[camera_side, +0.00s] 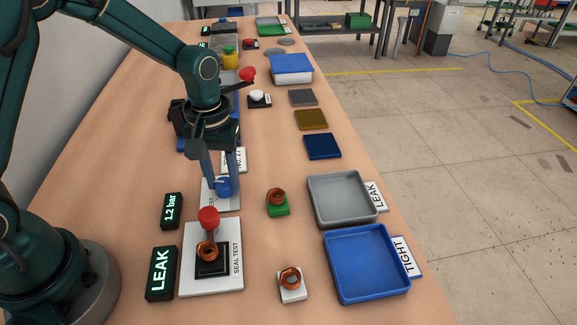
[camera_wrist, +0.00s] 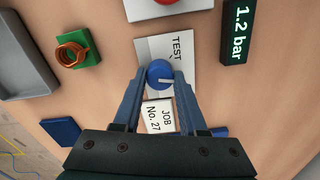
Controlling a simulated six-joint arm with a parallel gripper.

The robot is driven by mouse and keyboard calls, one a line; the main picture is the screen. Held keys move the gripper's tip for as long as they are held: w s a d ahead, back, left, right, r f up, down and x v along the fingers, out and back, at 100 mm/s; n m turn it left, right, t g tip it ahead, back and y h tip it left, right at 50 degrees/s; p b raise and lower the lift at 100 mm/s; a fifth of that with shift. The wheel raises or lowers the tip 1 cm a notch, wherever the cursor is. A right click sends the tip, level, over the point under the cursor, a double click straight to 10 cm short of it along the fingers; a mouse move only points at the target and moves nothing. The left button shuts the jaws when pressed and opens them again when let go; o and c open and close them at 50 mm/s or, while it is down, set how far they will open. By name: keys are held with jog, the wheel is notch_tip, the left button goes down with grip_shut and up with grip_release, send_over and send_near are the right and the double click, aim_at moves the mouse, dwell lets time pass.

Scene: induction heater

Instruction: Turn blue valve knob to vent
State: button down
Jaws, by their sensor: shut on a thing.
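The blue valve knob (camera_side: 224,187) sits on a light plate (camera_side: 230,203) on the table; the word TEST shows on the plate in the wrist view (camera_wrist: 180,50). My gripper (camera_side: 223,184) points down at the knob. In the wrist view its two blue fingers (camera_wrist: 160,80) stand on either side of the round knob (camera_wrist: 159,73), shut on it. A white mark shows on the knob's top. Other lettering on the plate is hidden by the knob and fingers.
A display (camera_side: 171,210) reads 1.2 bar and another (camera_side: 160,273) reads LEAK. The seal test stand (camera_side: 214,284) with a red knob (camera_side: 208,217) is in front. A JOB No. 27 card (camera_wrist: 159,117) lies close behind the knob. Grey (camera_side: 342,216) and blue (camera_side: 404,283) trays stand right.

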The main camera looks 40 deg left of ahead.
aim_at(223, 182)
jog(key=m, duration=0.5)
jog(key=shift+m, duration=0.4)
dwell(0.4)
jog(key=shift+c, duration=2.3)
grip_release()
jog(key=shift+r, duration=2.6)
